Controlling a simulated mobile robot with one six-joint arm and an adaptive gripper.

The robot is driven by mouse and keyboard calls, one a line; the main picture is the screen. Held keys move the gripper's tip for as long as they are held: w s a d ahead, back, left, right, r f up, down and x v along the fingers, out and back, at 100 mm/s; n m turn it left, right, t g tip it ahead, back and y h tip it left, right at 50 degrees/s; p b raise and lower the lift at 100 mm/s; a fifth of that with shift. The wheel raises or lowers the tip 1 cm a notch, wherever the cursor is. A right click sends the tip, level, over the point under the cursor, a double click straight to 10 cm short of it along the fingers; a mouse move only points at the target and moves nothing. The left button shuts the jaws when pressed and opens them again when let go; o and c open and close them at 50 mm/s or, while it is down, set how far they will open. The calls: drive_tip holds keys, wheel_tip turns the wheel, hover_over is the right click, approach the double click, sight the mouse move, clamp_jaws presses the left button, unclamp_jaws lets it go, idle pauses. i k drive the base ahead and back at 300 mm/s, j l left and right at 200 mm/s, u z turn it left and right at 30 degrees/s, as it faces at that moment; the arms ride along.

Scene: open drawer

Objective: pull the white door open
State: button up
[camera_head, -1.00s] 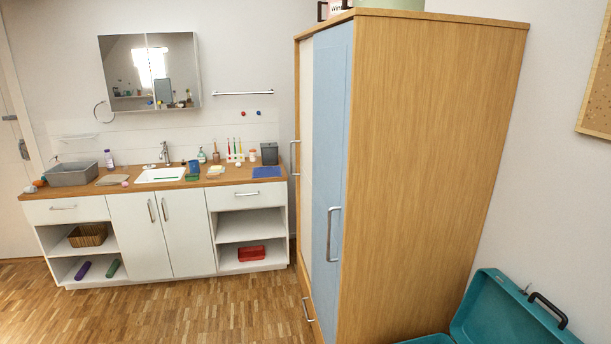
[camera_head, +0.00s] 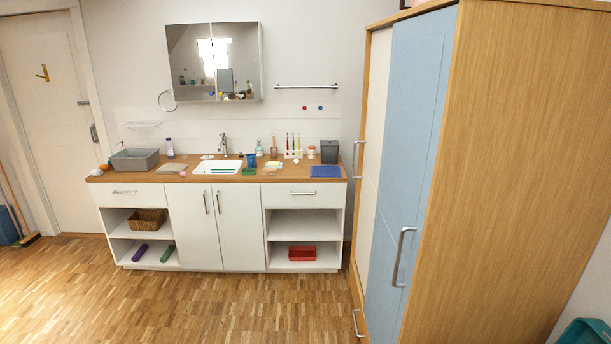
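Several white doors show. The tall wardrobe (camera_head: 510,170) on the right has a narrow white door (camera_head: 377,110) at its far side, seen at a steep angle and shut, with a metal bar handle (camera_head: 357,158). Its nearer blue door (camera_head: 415,130) is also shut, with its own bar handle (camera_head: 403,257). Under the sink, the left cabinet door (camera_head: 190,240) and the right cabinet door (camera_head: 233,240) are white and shut. A white room door (camera_head: 45,130) at the far left looks shut. My gripper is not in view.
The wooden floor (camera_head: 230,310) in front of the washstand is clear. A wood countertop (camera_head: 105,176) carries a grey basin, a sink and small items. A broom (camera_head: 18,215) leans at the left. A teal case (camera_head: 583,333) shows at the bottom right corner.

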sight(381, 39)
drive_tip(key=i+j+u, duration=0.1)
drive_tip(key=i, duration=1.85)
drive_tip(key=i+j+z, duration=0.15)
drive_tip(key=i+z, duration=0.3)
drive_tip(key=i+j+z, duration=1.4)
drive_tip(key=j, duration=0.2)
drive_tip(key=k, duration=0.1)
